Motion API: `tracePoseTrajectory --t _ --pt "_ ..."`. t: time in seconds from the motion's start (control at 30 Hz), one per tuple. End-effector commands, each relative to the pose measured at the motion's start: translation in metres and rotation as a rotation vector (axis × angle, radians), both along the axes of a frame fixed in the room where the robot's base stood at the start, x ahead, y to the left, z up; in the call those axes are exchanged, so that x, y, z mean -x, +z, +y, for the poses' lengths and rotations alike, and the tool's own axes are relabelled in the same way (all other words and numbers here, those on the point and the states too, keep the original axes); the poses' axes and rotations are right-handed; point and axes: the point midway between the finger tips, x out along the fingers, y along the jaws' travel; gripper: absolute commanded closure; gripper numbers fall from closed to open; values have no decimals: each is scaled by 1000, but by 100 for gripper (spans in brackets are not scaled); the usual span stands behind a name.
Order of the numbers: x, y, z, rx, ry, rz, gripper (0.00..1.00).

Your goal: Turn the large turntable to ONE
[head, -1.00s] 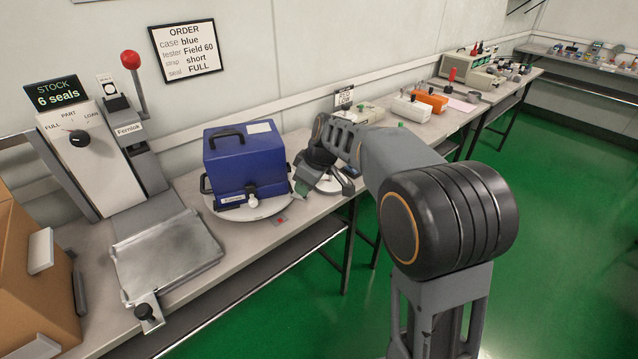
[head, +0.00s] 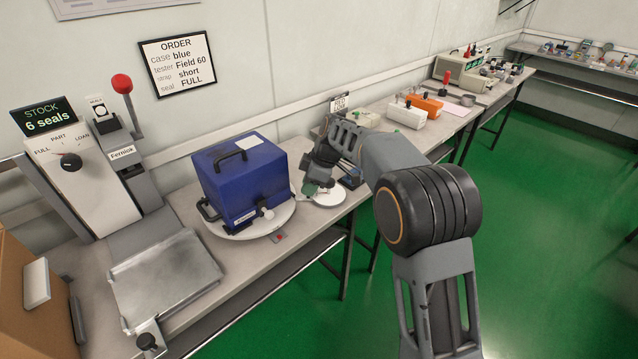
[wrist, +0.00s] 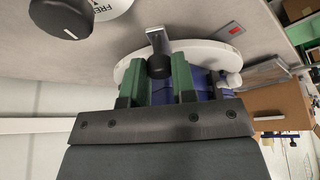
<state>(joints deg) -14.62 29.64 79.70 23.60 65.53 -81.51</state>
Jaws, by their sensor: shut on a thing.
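The large turntable (head: 240,234) is a white disc on the bench, carrying a blue case (head: 226,190) with a black top handle. Its white rim also shows in the wrist view (wrist: 200,52). My gripper (head: 312,188) is at the turntable's right edge in the head view. In the wrist view its green fingers (wrist: 160,75) are closed around a black-ended metal handle (wrist: 157,40) at the rim. A red mark (head: 279,237) is on the bench by the front rim. I cannot read a ONE label in either view.
A white dial (head: 330,196) marked FREE, with a black knob (wrist: 62,14), sits close beside my gripper. A grey sealing machine (head: 100,165) with a metal tray (head: 165,275) stands left of the turntable. A cardboard box (head: 40,315) is at the lower left. Orange and white testers (head: 425,106) stand farther right.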

Motion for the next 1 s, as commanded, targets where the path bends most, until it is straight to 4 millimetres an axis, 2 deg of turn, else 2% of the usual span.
tracePoseTrajectory --t 0.13,0.57,0.6,0.83,1.0 --pt "0 0 6 -3 21 0 100" --pt "0 0 8 -4 26 1 100" --pt "0 0 8 -4 26 0 74" --pt "-1 0 5 -2 23 0 52" --pt "-2 0 4 -2 22 1 50"
